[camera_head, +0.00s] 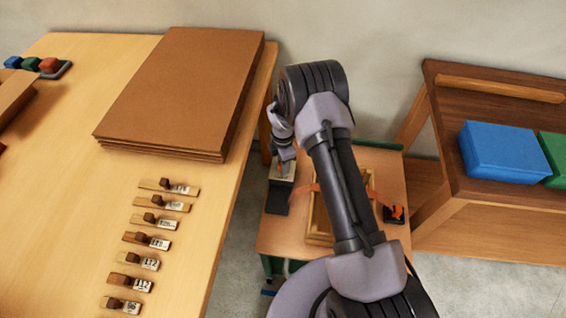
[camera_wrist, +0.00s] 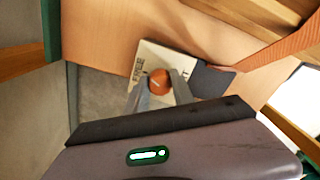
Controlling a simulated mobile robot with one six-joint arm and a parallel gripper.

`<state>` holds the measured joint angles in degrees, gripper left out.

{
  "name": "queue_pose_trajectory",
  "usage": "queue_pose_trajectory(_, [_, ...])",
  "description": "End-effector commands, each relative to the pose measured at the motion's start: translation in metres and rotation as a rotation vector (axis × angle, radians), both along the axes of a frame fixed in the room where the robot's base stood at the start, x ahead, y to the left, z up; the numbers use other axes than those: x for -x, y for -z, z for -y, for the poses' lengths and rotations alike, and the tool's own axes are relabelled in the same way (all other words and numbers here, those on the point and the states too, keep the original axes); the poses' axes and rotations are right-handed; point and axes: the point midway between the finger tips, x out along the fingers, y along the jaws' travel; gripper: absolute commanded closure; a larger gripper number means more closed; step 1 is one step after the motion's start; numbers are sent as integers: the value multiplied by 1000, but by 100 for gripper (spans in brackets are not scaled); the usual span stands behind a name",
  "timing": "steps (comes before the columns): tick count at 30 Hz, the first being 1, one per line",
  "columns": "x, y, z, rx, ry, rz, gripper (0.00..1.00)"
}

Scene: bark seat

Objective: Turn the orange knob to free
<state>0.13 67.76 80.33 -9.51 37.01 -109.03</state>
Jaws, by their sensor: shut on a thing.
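The orange knob (camera_wrist: 158,81) sits on a pale plate (camera_wrist: 147,59) in the wrist view. Black lettering reading FREE is on the plate's left part; other lettering to the right is partly covered. My gripper (camera_wrist: 160,92) is shut on the knob, one grey finger on each side of it. In the head view my gripper (camera_head: 284,152) is over the pale plate at the left of a low wooden stand (camera_head: 385,170), and the knob is mostly hidden there. The knob's exact pointing direction is unclear.
An orange strap (camera_wrist: 285,44) runs from a dark block (camera_wrist: 211,79) beside the plate. A wooden crate (camera_head: 320,225) and a black clamp (camera_head: 391,215) share the stand. A large table (camera_head: 60,200) stands left, a shelf (camera_head: 485,190) with blue box (camera_head: 503,150) right.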

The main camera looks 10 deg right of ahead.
Motion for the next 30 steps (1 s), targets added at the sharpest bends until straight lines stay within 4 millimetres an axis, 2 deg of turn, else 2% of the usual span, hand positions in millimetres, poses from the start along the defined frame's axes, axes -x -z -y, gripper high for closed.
queue_pose_trajectory(6, [0,0,0,0,-170,0,100])
queue_pose_trajectory(15, [0,0,0,0,-331,0,100])
queue_pose_trajectory(30, [0,0,0,0,-403,0,100])
